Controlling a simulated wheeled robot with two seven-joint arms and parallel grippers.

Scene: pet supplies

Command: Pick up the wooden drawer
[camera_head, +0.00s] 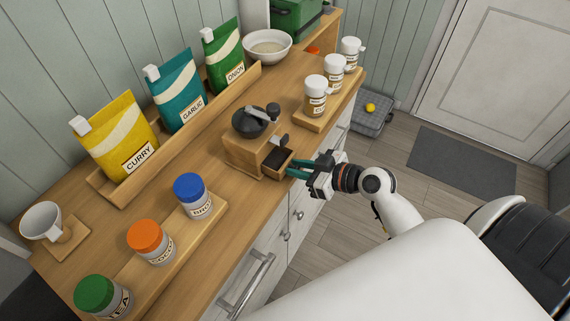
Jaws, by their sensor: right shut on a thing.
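The wooden drawer (283,163) is pulled partly out of the right side of the wooden coffee grinder (249,147) on the counter. Its open top shows a dark inside. My right gripper (296,170) comes from the right, with its teal fingers shut on the drawer's outer end. The fingers hide part of that end. I cannot tell whether the drawer is fully clear of the grinder body. My left gripper is not in view.
Three white-capped bottles (315,96) stand on a wooden tray behind the grinder. Yellow, teal and green pouches (178,88) stand in a wooden rack along the wall. Jars with blue, orange and green lids (150,242) stand in front. A bowl (267,47) is at the back.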

